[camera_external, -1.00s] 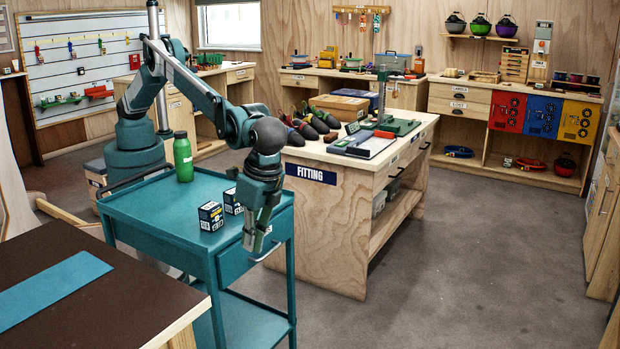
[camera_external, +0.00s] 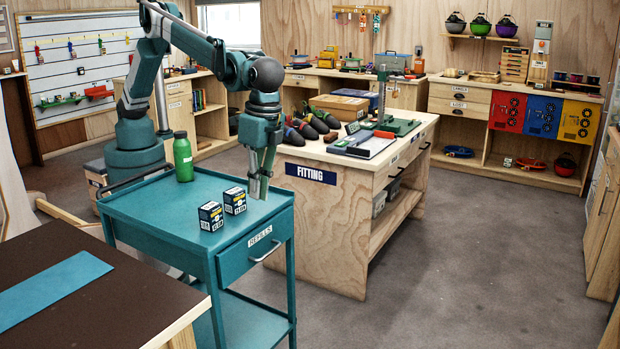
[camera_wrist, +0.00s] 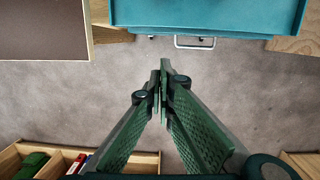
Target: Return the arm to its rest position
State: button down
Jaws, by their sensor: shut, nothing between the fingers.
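My gripper (camera_external: 259,189) is shut and empty. In the external view it points down beside the rear right part of the teal cart (camera_external: 150,212), in front of the fitting bench's left end. In the wrist view my gripper (camera_wrist: 160,75) has its fingertips together over the grey floor. The cart (camera_wrist: 210,14) with its drawer handle shows at the top of that view. My arm is bent, with its upper links raised above the cart.
Two small dark boxes (camera_external: 211,216) and a green bottle (camera_external: 183,157) stand on the cart. The fitting bench (camera_external: 325,215) is to the right, with shoes and a tray on it. A brown-topped table (camera_external: 110,315) is at the front left. Open floor (camera_external: 470,260) lies at right.

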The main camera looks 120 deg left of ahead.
jog(key=s+a+r+t, duration=0.3)
jog(key=s+a+r, duration=1.4)
jog(key=s+r, duration=0.15)
jog(key=s+a+r+t, duration=0.1)
jog(key=s+a, duration=0.4)
jog(key=s, duration=0.3)
jog(key=s+a+r+t, duration=0.2)
jog(key=s+a, duration=0.2)
jog(key=s, duration=0.4)
jog(key=s+a+f+t, duration=0.1)
jog(key=s+a+f, duration=0.1)
jog(key=s, duration=0.6)
jog(key=s+a+f+t, duration=0.1)
jog(key=s+a+f, duration=0.2)
jog(key=s+f, duration=0.2)
jog(key=s+a+f, duration=0.3)
jog(key=s+f, duration=0.1)
jog(key=s, duration=0.7)
jog(key=shift+f+t, duration=0.2)
jog(key=shift+t, duration=0.2)
jog(key=shift+s, duration=0.1)
